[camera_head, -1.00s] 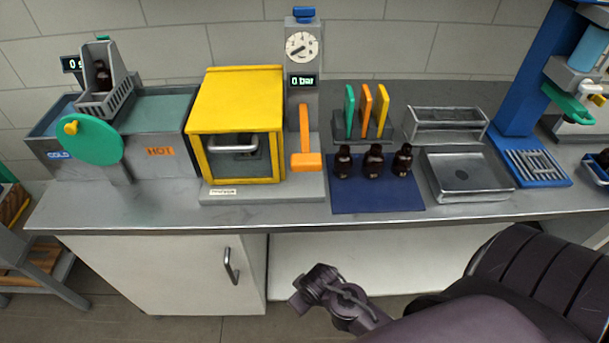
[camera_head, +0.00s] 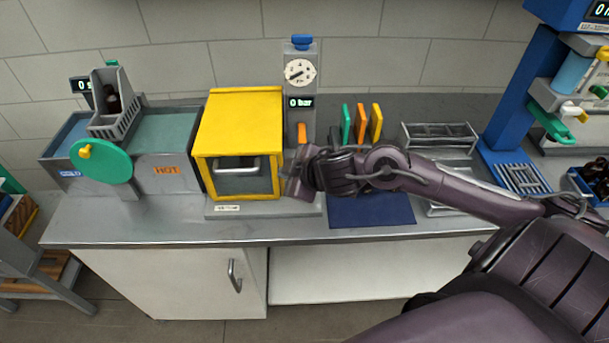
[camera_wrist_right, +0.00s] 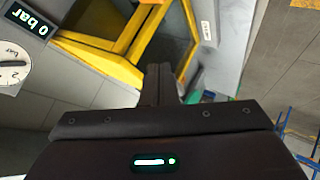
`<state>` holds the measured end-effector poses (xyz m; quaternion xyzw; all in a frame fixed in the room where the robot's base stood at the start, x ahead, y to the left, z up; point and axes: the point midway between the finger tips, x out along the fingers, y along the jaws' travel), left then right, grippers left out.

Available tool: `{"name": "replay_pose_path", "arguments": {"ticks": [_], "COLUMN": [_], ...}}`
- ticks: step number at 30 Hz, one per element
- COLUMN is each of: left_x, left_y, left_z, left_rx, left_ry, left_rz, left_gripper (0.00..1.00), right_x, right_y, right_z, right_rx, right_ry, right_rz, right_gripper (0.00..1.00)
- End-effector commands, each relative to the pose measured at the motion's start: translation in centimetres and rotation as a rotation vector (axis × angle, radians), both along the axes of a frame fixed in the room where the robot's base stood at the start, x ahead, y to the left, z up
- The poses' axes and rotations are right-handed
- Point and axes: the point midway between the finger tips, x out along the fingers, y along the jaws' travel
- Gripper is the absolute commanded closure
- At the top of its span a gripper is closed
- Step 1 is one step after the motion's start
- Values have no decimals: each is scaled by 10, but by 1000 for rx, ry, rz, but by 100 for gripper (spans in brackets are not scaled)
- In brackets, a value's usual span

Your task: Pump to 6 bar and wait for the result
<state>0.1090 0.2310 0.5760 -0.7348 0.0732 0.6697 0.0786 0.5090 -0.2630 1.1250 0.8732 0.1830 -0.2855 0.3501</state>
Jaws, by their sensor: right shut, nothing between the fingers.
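The grey pump post carries a round gauge (camera_head: 299,72) and a display (camera_head: 300,102) that reads 0 bar. Its orange lever (camera_head: 302,132) shows only at the top; the rest is hidden behind my right gripper (camera_head: 294,180). The yellow chamber (camera_head: 240,108), with a metal handle on its front, stands left of the post. My right gripper is shut and empty, in front of the chamber's right edge and the lever. In the right wrist view its fingers (camera_wrist_right: 160,82) are together, with the tilted display (camera_wrist_right: 36,20) and gauge (camera_wrist_right: 12,74) at left. My left gripper is not seen.
My right arm crosses above the blue mat (camera_head: 370,212) and hides the bottles there. Coloured upright plates (camera_head: 361,123) stand behind it. A basin with a green wheel (camera_head: 101,161) is at left, a blue stand (camera_head: 512,95) at right. The front left counter is clear.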

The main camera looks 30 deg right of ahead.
Motion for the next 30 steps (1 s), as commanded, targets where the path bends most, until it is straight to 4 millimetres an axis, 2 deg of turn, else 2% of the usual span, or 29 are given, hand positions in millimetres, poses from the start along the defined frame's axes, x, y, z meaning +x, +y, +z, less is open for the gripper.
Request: {"name": "replay_pose_path", "arguments": {"ticks": [1, 6, 12, 24, 30], "left_x": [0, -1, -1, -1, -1], "left_y": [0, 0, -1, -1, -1], "left_z": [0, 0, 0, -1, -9], "left_rx": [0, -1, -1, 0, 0], "left_ry": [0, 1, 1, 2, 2], "left_rz": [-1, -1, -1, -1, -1], "left_gripper": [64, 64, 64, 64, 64], "right_x": [7, 16, 18, 18, 18], "right_y": [-14, -47, -68, -70, -70], "right_z": [9, 28, 42, 43, 34], "right_rx": [-29, -63, -75, -75, -75], "right_ry": [0, 38, 74, 80, 80], "right_rz": [25, 66, 73, 73, 73], "right_gripper": [100, 100, 100, 100, 100]}}
